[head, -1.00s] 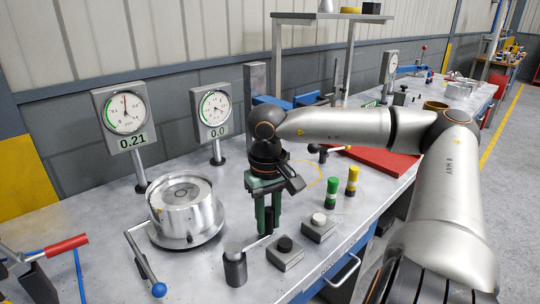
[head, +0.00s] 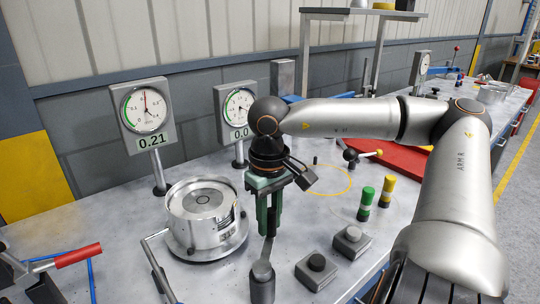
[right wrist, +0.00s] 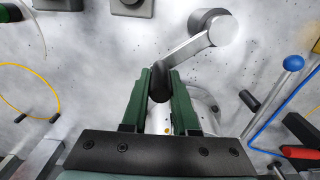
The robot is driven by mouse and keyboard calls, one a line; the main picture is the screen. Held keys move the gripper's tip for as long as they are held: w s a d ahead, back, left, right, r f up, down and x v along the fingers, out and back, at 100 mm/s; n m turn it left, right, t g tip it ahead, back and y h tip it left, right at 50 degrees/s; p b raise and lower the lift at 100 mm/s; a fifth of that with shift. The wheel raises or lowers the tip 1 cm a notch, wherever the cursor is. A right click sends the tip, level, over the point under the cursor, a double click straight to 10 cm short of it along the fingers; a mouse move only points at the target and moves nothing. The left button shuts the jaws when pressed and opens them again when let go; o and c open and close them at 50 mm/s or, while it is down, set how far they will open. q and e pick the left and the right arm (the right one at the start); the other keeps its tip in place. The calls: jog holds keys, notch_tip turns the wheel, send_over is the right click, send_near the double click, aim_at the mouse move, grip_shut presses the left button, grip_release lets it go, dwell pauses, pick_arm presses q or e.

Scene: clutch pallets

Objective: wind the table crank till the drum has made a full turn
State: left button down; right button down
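The table crank is a dark grey post (head: 262,284) with a flat metal arm and a black upright handle. My right gripper (head: 268,222) stands over it with green fingers pointing down. In the right wrist view, the fingers (right wrist: 160,95) are closed around the black crank handle (right wrist: 160,84), and the arm runs up right to the round hub (right wrist: 213,24). The silver drum (head: 200,228) sits on a round base left of the crank. A dial gauge (head: 145,108) behind it reads 0.21; a second gauge (head: 238,105) shows 0.0. My left gripper is out of view.
Two button boxes (head: 317,270) (head: 352,242) stand right of the crank. Green (head: 366,203) and yellow (head: 386,190) posts stand behind them. A bent lever (head: 158,268) and a red-gripped lever (head: 78,255) are at left. A red plate (head: 400,168) lies further back.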

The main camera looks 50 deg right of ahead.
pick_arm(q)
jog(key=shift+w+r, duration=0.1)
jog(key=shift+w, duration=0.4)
pick_arm(e)
jog(key=shift+w+a, duration=0.3)
jog(key=shift+a, duration=0.1)
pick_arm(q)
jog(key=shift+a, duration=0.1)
pick_arm(e)
jog(key=shift+f, duration=0.1)
jog(key=c, duration=1.1)
grip_release()
jog(key=o, duration=0.4)
jog(key=shift+a, duration=0.1)
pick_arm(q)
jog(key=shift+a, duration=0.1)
